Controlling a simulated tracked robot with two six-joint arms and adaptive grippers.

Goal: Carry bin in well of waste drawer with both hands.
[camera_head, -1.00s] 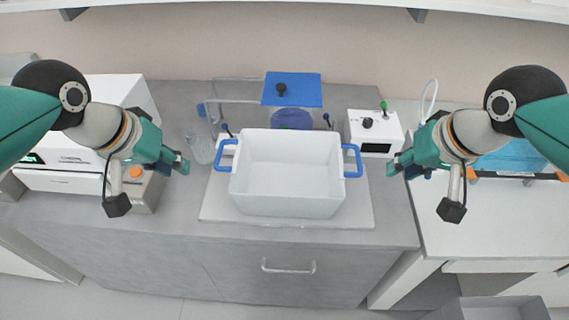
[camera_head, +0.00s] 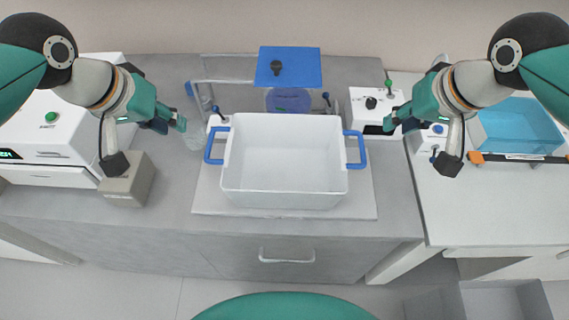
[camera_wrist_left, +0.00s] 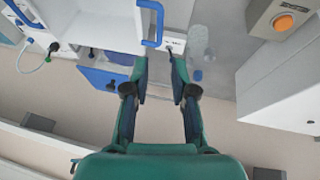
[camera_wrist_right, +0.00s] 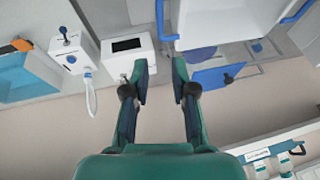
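The white bin (camera_head: 283,160) stands upright and empty on a pale board (camera_head: 285,212) on the grey counter. It has a blue left handle (camera_head: 216,146) and a blue right handle (camera_head: 357,150). My left gripper (camera_head: 180,123) is open and empty, left of and beyond the left handle, apart from it. That handle also shows in the left wrist view (camera_wrist_left: 151,22). My right gripper (camera_head: 389,122) is open and empty, right of and beyond the right handle. The drawer front (camera_head: 285,255) below the counter looks shut, with a bar handle.
Behind the bin stands a rack with a blue plate (camera_head: 289,67). A clear vessel (camera_head: 197,138) is near the left gripper, a white device (camera_head: 375,112) near the right. A grey open box (camera_head: 500,300) sits low at the right.

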